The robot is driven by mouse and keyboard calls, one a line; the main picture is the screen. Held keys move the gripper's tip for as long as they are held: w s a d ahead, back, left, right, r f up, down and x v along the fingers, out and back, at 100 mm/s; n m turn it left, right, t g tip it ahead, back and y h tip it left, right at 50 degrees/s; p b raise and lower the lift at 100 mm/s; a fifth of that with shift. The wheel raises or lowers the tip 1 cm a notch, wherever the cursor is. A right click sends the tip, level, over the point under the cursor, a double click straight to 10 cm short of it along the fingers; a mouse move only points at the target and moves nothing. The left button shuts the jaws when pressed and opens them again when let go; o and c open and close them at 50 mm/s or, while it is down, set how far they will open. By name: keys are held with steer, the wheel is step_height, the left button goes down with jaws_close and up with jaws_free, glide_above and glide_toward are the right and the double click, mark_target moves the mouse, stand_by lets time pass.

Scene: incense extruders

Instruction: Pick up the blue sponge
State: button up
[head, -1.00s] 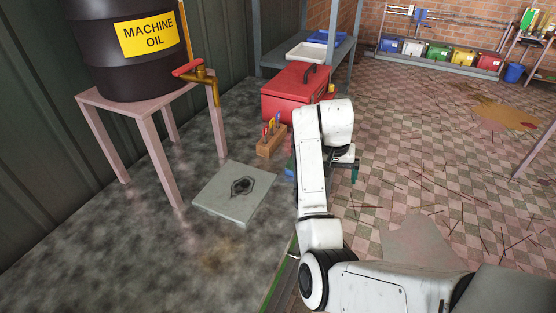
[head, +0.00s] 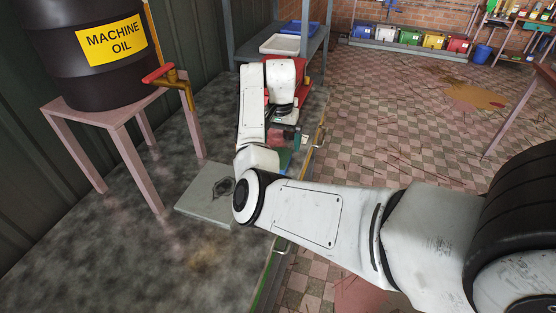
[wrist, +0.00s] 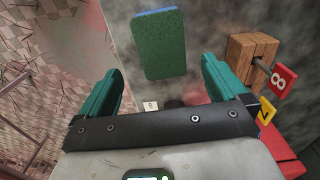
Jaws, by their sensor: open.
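The sponge (wrist: 165,48) lies on the grey surface in the wrist view. Its upper face is dark green, and a blue edge shows along its far end. My gripper (wrist: 161,70) is open, with one teal finger to the left of the sponge and one to the right. The sponge is ahead of and between the fingers, and nothing is held. In the head view, my gripper (head: 291,139) is low over the right side of the bench, partly hidden by my arm.
A wooden block (wrist: 250,55) with numbered red and yellow tags stands close to the right finger. A red toolbox (wrist: 286,148) is at the lower right. A grey slab (head: 203,205) lies left of my arm. A drum (head: 85,55) stands on a pink stand (head: 120,130).

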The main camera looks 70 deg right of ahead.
mark_target(279, 156)
steer(key=shift+w+a+f+p, duration=0.15)
steer(key=shift+f+p, duration=0.1)
steer(key=shift+f, duration=1.1)
steer(key=shift+s+a+f+p, duration=0.1)
steer(key=shift+f+p, duration=0.15)
steer(key=shift+f, duration=1.05)
steer(key=c, duration=1.1)
steer(key=shift+r, duration=0.1)
steer(key=shift+w+r, duration=0.1)
steer(key=shift+r, duration=0.4)
step_height(279, 156, up, 2)
steer(key=shift+r+b, duration=0.1)
steer(key=shift+b, duration=0.45)
steer(key=s+a+r+p, duration=0.3)
steer(key=s+a+r, duration=0.6)
steer(key=s+a, duration=0.1)
steer(key=shift+r+p, duration=0.35)
